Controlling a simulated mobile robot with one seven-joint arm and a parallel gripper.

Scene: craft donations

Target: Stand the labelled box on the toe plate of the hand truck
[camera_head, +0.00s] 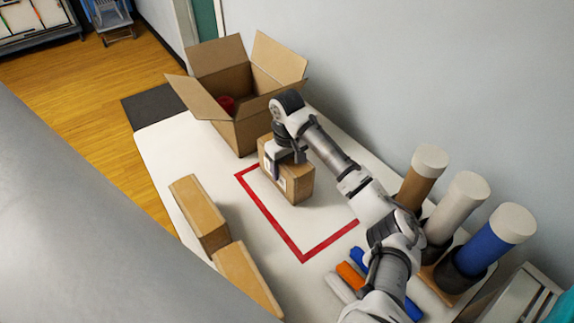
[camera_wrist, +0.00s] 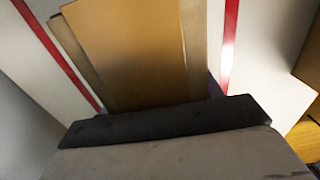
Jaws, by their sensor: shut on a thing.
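The labelled box (camera_head: 299,186) is a small brown cardboard box with white label patches on its near face. It stands upright at the far end of the red-taped rectangle on the white table. My gripper (camera_head: 286,157) is over its top and shut on it; the fingertips are partly hidden by the wrist. In the wrist view the box's brown cardboard (camera_wrist: 125,50) fills the space beyond the dark gripper body. A blue-grey framed thing (camera_head: 112,20) on the floor at the top may be the hand truck; its toe plate cannot be made out.
An open carton (camera_head: 240,128) with a red item inside stands just behind the box. Two long brown boxes (camera_head: 200,212) lie at left. Blue, white and brown rolls (camera_head: 487,240) stand at right, near coloured tubes (camera_head: 350,277). The red-taped area (camera_head: 300,225) is mostly clear.

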